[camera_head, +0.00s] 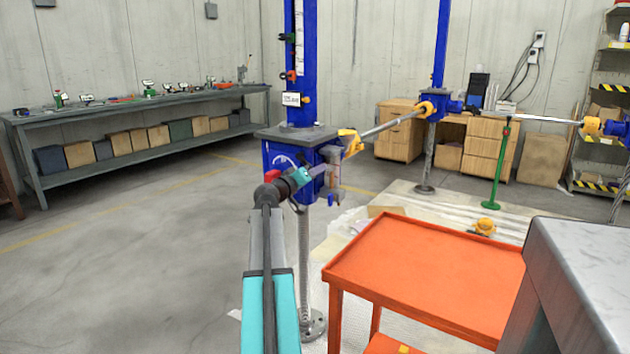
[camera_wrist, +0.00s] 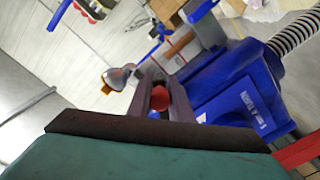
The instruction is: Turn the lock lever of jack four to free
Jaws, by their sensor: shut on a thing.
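The jack nearest me is a blue gearbox (camera_head: 283,156) with a grey top plate, on a threaded screw, under a tall blue column. My gripper (camera_head: 322,168) reaches its right front side. In the wrist view, the two dark fingers (camera_wrist: 160,92) are closed around a red ball knob (camera_wrist: 160,99), which I take to be the end of the lock lever. The lever's arm is mostly hidden by the fingers, so its angle cannot be told. The blue housing also fills the right of the wrist view (camera_wrist: 235,85), with white lettering too blurred to read.
An orange cart (camera_head: 430,260) stands right of the jack, with a grey block (camera_head: 585,270) beyond its right edge. A shaft (camera_head: 392,125) with yellow couplings runs to another blue jack (camera_head: 433,104). A workbench (camera_head: 140,115) lines the left wall. The floor at left is clear.

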